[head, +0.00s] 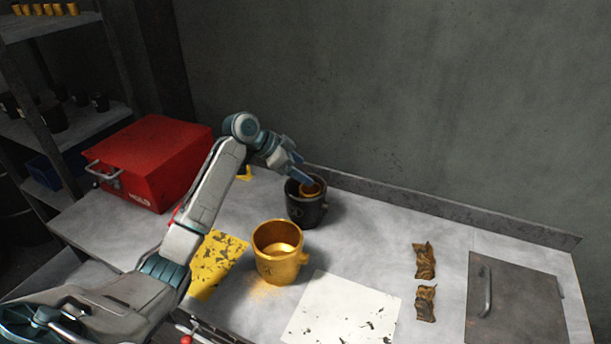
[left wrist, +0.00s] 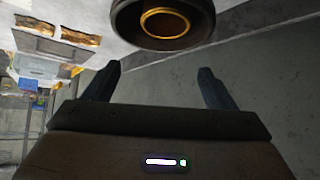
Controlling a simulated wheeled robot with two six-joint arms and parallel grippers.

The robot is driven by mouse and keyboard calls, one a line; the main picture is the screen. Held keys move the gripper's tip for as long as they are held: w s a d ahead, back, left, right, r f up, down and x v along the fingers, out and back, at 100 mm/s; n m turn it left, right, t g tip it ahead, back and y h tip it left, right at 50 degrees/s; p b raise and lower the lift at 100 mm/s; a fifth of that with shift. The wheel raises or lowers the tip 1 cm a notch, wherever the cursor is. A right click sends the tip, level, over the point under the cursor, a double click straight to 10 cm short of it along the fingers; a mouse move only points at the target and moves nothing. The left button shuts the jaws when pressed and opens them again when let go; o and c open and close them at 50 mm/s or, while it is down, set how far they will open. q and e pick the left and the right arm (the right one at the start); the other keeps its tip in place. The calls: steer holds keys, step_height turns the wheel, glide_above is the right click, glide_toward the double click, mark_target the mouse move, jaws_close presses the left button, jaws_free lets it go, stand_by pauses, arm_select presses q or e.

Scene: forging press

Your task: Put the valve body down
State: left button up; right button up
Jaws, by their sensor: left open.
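My left gripper (head: 293,168) is above and behind the black pot (head: 306,212). In the left wrist view its fingers (left wrist: 159,72) are spread, with nothing between them. The black pot stands upright on the bench, with a gold-coloured ring or part (head: 312,190) inside its mouth. In the left wrist view the dark pot (left wrist: 192,35) lies beyond the fingertips, apart from them. A gold pot (head: 278,252) stands upright in front of it. I cannot tell for sure which piece is the valve body. My right gripper is not in view.
A red box (head: 155,160) stands at the left. A yellow worn plate (head: 215,262) and a white sheet (head: 342,310) lie by the gold pot. Two brown crumpled pieces (head: 425,260) and a grey handled panel (head: 515,300) are at the right. A wall lip (head: 440,212) runs behind.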

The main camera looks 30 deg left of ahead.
arm_select(q)
steer(key=b+v, duration=0.2)
steer(key=v, duration=0.7)
steer(key=shift+s+a, duration=0.2)
steer(key=shift+r, duration=0.15)
steer(key=shift+r, duration=0.1)
